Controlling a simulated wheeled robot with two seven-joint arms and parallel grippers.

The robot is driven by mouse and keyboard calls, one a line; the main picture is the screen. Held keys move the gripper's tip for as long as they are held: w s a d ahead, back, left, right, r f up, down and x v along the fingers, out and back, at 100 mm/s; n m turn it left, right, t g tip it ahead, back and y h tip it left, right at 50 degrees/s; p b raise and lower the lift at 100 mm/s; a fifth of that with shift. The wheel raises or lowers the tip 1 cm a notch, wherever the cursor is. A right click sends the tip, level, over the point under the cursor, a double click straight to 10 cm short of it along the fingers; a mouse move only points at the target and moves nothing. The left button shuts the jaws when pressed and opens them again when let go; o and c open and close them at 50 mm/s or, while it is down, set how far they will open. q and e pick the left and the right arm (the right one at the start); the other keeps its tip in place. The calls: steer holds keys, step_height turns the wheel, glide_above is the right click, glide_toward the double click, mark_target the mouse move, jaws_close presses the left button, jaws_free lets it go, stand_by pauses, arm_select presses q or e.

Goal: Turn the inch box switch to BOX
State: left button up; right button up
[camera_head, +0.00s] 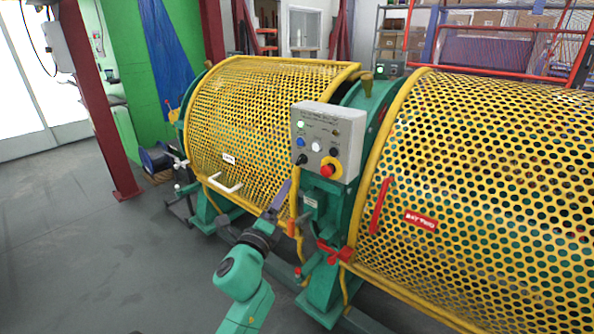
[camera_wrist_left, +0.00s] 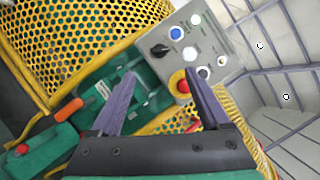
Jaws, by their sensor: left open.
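The grey inch box (camera_head: 327,130) is fixed upright on the green machine frame between two yellow perforated guards; it also shows tilted in the left wrist view (camera_wrist_left: 222,48). Its black selector switch (camera_head: 302,159) sits at the lower left of the face and shows as a black knob in the left wrist view (camera_wrist_left: 159,50). Its pointing direction and lettering are too small to read. A red emergency button (camera_head: 328,170) on a yellow base is to its right. My left gripper (camera_head: 283,190) is open and empty, below and left of the box, apart from the switch. My right gripper is not in view.
The left guard (camera_head: 250,110) with a white handle (camera_head: 226,186) and the right guard (camera_head: 480,180) with a red handle (camera_head: 380,205) flank the box closely. A dark red post (camera_head: 95,90) stands at left. Grey floor (camera_head: 80,250) is clear at lower left.

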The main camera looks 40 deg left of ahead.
mark_target(298, 162)
arm_select(q)
steer(key=p+x, duration=0.1)
steer(key=x, duration=1.2)
steer(key=shift+w, duration=0.25)
jaws_close()
